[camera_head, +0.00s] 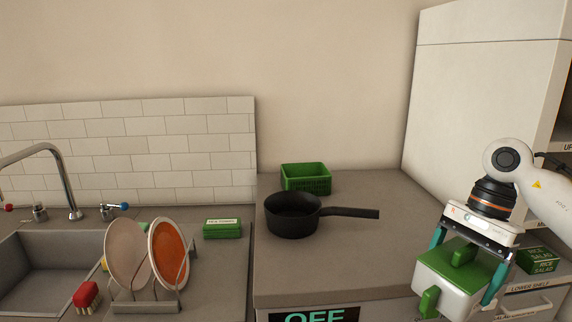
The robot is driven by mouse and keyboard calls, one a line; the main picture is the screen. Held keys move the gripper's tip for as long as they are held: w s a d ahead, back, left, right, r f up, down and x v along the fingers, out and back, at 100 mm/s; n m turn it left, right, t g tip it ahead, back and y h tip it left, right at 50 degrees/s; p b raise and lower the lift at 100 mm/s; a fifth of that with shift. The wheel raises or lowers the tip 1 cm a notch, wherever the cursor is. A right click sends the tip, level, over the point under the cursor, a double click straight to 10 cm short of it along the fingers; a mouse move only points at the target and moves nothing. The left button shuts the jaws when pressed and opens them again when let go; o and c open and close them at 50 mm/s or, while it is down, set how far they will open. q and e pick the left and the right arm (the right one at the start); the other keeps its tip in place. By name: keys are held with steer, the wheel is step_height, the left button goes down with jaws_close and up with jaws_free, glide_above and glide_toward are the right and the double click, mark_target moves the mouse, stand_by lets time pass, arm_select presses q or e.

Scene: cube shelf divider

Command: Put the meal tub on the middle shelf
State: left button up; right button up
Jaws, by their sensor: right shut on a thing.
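My right gripper (462,274) is shut on a white tub with a green lid (445,262), which I take to be the meal tub. Its teal fingers are on two opposite sides of the tub, at the lower right of the view. The shelf unit (480,75) stands at the right. A label starting "UP" shows on its upper edge and a "LOWER SHELF" label (530,288) lower down. My right arm covers much of its open front, so the middle shelf is mostly hidden. My left gripper is out of view.
A green rice salad box (540,261) sits on the lower shelf. A black pan (292,216) and a green basket (306,178) stand on the counter (350,260). Plates in a rack (146,306), a green box (222,229) and a sink (40,265) are at the left.

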steer(key=s+a+f+n+g+h, duration=0.1)
steer(key=s+a+f+n, duration=0.4)
steer(key=f, duration=0.4)
steer(key=s+a+f+n+h, duration=0.2)
steer(key=s+a+f+n, duration=0.3)
steer(key=f, duration=0.4)
steer(key=shift+s+n+g, duration=0.4)
steer(key=shift+s+n, duration=0.35)
steer(key=shift+n, duration=0.45)
steer(key=shift+f, duration=0.1)
steer(key=shift+f, duration=0.1)
steer(key=shift+s+d, duration=0.1)
